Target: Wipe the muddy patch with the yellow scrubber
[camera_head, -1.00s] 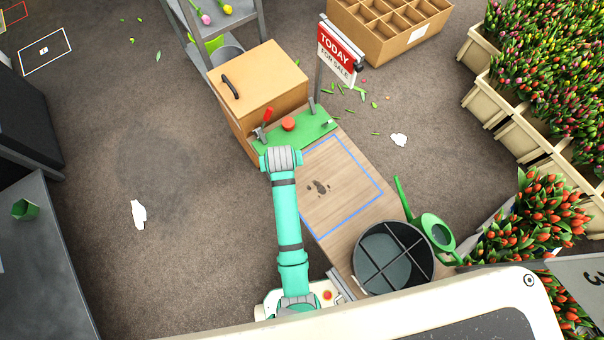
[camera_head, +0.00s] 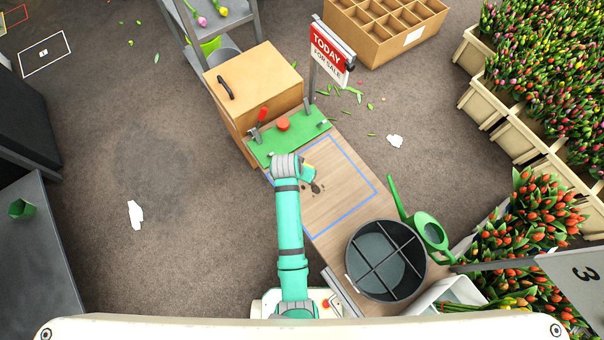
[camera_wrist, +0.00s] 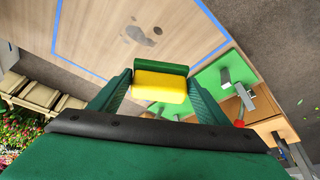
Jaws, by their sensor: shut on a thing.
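The yellow scrubber (camera_wrist: 159,86) with a green layer is held between the two fingers of my gripper (camera_wrist: 158,90) in the wrist view. The muddy patch (camera_head: 316,187) is a few dark brown spots on the wooden bench top (camera_head: 350,200), inside a blue outlined square. The patch also shows in the wrist view (camera_wrist: 140,36), beyond the scrubber and apart from it in the picture. I cannot tell how high the scrubber is above the wood.
A green board (camera_head: 290,137) with a red button and a red-handled lever lies at the bench's far end, by a cardboard-coloured box (camera_head: 265,85). A dark divided bucket (camera_head: 385,260) and a green watering can (camera_head: 432,232) stand at the near right. The outlined square is otherwise clear.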

